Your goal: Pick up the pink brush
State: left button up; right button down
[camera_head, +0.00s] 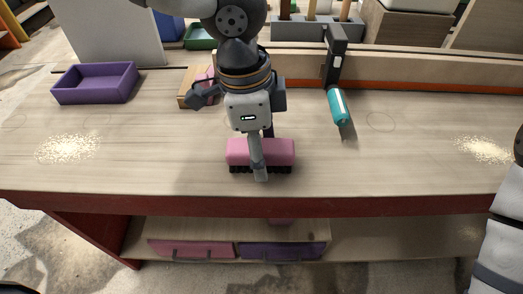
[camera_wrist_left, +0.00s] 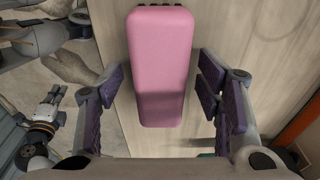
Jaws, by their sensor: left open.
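The pink brush (camera_head: 280,150) lies near the front of the table, pink block up and dark bristles down. My left gripper (camera_head: 261,158) is open and comes down over its middle in the head view. One finger is in front of the brush; the far finger is mostly hidden. In the left wrist view the pink block (camera_wrist_left: 160,60) shows between the two spread, purple-padded fingers (camera_wrist_left: 160,100), with a gap on each side. What seems to be my right gripper (camera_wrist_left: 54,97) shows small at the left there; its fingers are unclear.
A purple tray (camera_head: 95,83) stands at the back left. A hammer with a teal handle (camera_head: 338,106) leans at the back right. A wooden block with a pink part (camera_head: 191,88) is behind my left gripper. Sawdust piles (camera_head: 67,149) lie to the sides. The red front edge (camera_head: 200,205) is close.

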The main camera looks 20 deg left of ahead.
pick_arm(q)
jog(key=shift+r, duration=0.1)
jog(key=shift+c, duration=0.6)
jog(key=c, duration=1.2)
pick_arm(e)
jog(key=shift+w, duration=0.1)
jog(key=shift+r, duration=0.1)
pick_arm(q)
jog(key=shift+r, duration=0.35)
notch_tip(320, 180, up, 3)
jog(key=shift+s+r+p, duration=0.1)
jog(key=shift+r+p, duration=0.05)
jog(key=shift+p, duration=0.15)
jog(key=s+d+r, duration=0.1)
jog(key=s+r, duration=0.8)
jog(key=s, duration=0.4)
jog(key=shift+s+d, duration=0.35)
jog(key=shift+d, duration=0.05)
pick_arm(e)
jog(key=shift+w+r+t, duration=0.3)
jog(key=shift+w+r, duration=0.3)
jog(key=shift+w, duration=0.1)
